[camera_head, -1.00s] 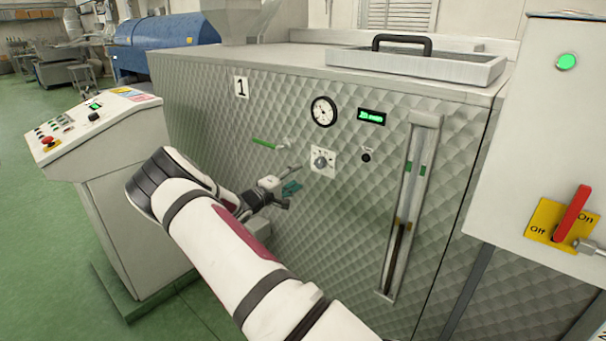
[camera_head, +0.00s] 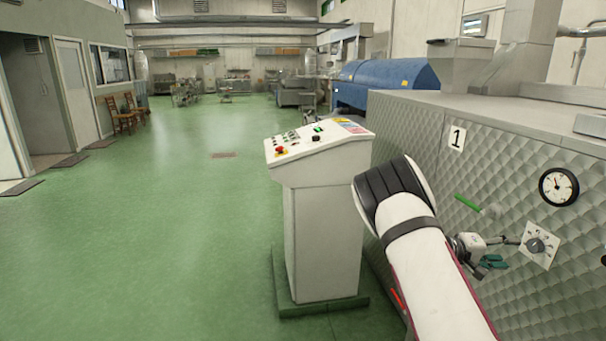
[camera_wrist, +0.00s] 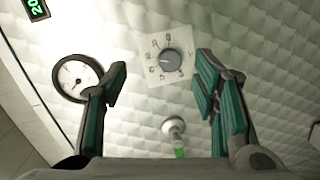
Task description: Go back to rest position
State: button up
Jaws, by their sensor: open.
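My gripper (camera_head: 497,258) is partly hidden behind my forearm in the head view, close to the quilted metal front of machine 1. In the wrist view my gripper (camera_wrist: 160,78) is open, with its two green-padded fingers apart and nothing between them. A grey rotary knob on a white dial plate (camera_head: 540,246) is just right of the gripper in the head view. The knob (camera_wrist: 170,61) shows beyond and between the fingertips in the wrist view. The fingers do not appear to touch it.
A control desk (camera_head: 322,235) stands left of my arm, close to it. A green-handled lever (camera_head: 467,203) and a round gauge (camera_head: 559,187) are on the machine front (camera_head: 420,140). Open green floor (camera_head: 170,230) lies to the left.

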jog(key=s+a+r+n+t+y, duration=0.1)
jog(key=s+a+r+y, duration=0.4)
jog(key=s+a, duration=0.6)
jog(key=s+a+r+t+y, duration=0.2)
jog(key=s+a+r+y, duration=0.3)
jog(key=s+a, duration=0.7)
jog(key=s+a+r+n+t+y, duration=0.1)
jog(key=s+a+r+y, duration=0.5)
jog(key=s+a, duration=0.5)
jog(key=a, duration=0.5)
jog(key=shift+s+n+t+y, duration=0.15)
jog(key=shift+n+t+y, duration=0.15)
jog(key=shift+t, duration=0.1)
